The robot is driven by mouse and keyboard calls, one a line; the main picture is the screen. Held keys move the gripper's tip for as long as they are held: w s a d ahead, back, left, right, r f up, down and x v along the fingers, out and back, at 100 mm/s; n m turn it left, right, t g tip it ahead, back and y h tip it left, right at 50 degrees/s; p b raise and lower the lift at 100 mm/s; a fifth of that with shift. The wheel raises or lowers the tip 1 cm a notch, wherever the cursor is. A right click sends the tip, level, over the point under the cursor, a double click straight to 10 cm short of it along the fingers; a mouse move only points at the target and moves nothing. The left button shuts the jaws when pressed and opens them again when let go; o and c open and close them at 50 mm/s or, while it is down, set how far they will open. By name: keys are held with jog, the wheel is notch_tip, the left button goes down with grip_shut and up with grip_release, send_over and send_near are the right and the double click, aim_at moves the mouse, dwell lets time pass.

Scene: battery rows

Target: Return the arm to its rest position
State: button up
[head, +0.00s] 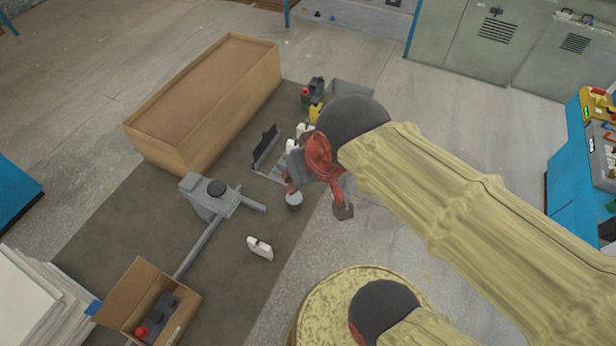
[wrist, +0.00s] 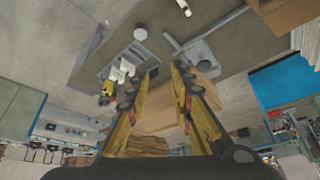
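My arm (head: 480,205), in a pale yellow ribbed sleeve, reaches from the lower right to the middle of the head view.
A large cardboard box (head: 163,155) stands on the dark mat (head: 95,235). A grey stand (head: 205,205), a white container (head: 259,248) and an open carton (head: 125,283) are left of the gripper. Dark and yellow containers (head: 314,92) stand behind it. Blue shelving (head: 570,170) is at right.

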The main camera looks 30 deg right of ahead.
jog(key=shift+s+d+r+n, duration=0.3)
jog(key=shift+s+r+n, duration=0.15)
jog(key=shift+s, duration=0.3)
